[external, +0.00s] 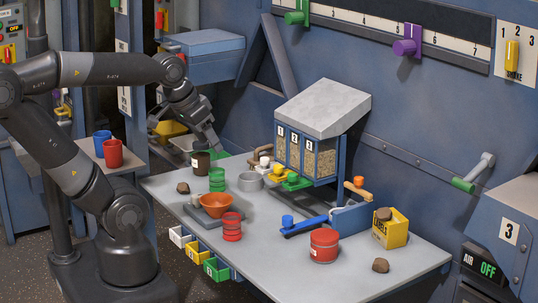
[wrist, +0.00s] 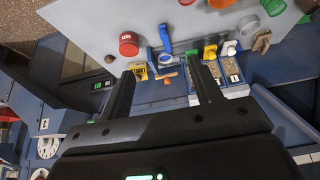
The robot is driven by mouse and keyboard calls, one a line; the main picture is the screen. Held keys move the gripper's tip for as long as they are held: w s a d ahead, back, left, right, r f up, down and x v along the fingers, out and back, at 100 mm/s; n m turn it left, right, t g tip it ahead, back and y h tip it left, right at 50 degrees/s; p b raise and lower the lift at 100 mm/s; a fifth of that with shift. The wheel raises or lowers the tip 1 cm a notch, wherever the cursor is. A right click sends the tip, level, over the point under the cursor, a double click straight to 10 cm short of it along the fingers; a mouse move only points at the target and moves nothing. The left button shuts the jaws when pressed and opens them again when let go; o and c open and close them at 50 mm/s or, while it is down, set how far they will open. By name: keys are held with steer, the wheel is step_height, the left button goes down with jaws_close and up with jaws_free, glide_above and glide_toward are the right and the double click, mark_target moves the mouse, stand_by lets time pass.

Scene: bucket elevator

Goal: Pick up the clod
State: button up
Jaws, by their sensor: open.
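Several brown lumps that look like clods are in the external view. One clod (external: 183,188) lies at the table's left end, one (external: 380,266) near the front right edge, and one (external: 383,214) on top of the yellow box (external: 390,234). In the wrist view a brown clod (wrist: 110,59) lies near the table edge, beside the red can (wrist: 128,45). My gripper (external: 184,131) is raised above the table's back left end, apart from all of them. In the wrist view my gripper (wrist: 160,82) has its fingers wide apart with nothing between them.
The grey table (external: 290,262) carries an orange bowl (external: 219,204), green and red stacks, a red can (external: 324,245) and a blue lever (external: 303,225). A hopper with numbered bins (external: 318,120) stands at the back.

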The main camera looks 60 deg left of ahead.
steer(key=shift+o, duration=0.5)
steer(key=n+g+y, duration=0.1)
steer(key=n+g, duration=0.2)
steer(key=n, duration=0.2)
glide_above(384, 210)
steer(key=s+d, duration=0.2)
steer(key=s, duration=0.1)
steer(key=s+d+f+x, duration=0.1)
steer(key=s+x, duration=0.2)
steer(key=x, duration=0.9)
steer(key=shift+m, duration=0.3)
steer(key=x, duration=0.7)
steer(key=a+x, duration=0.1)
steer(key=x, duration=0.2)
steer(key=shift+w+f, duration=0.15)
steer(key=shift+w, duration=0.2)
steer(key=c, duration=1.1)
steer(key=shift+c, duration=0.2)
